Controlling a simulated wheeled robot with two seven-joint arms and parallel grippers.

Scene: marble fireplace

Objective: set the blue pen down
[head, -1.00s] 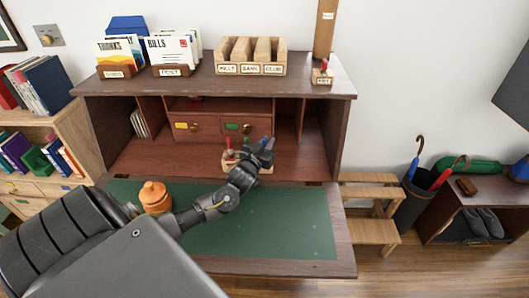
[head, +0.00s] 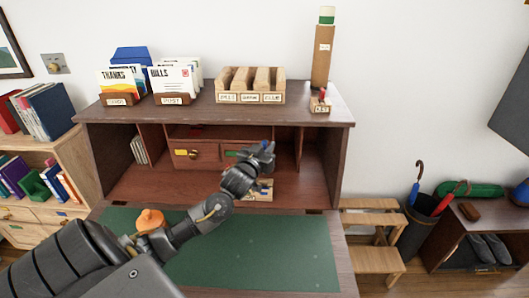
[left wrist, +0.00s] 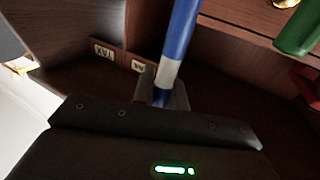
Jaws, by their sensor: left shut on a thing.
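My left gripper (head: 263,152) is in front of the desk's open cubby, above the pen block (head: 262,195). It is shut on the blue pen (left wrist: 182,35), which shows upright with a pale band in the left wrist view, between the fingertips (left wrist: 166,92). In the head view the pen is mostly hidden by the gripper. A green pen-like thing (left wrist: 298,32) and a red one (left wrist: 308,80) show at the right of the wrist view. My right gripper is not in view.
The green desk mat (head: 265,250) has bare room. An orange jar (head: 150,220) stands at its left, partly behind my arm. Small drawers (head: 197,154) sit behind the gripper. A labelled wooden sorter (head: 250,97) and letter racks (head: 171,99) stand on the top shelf.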

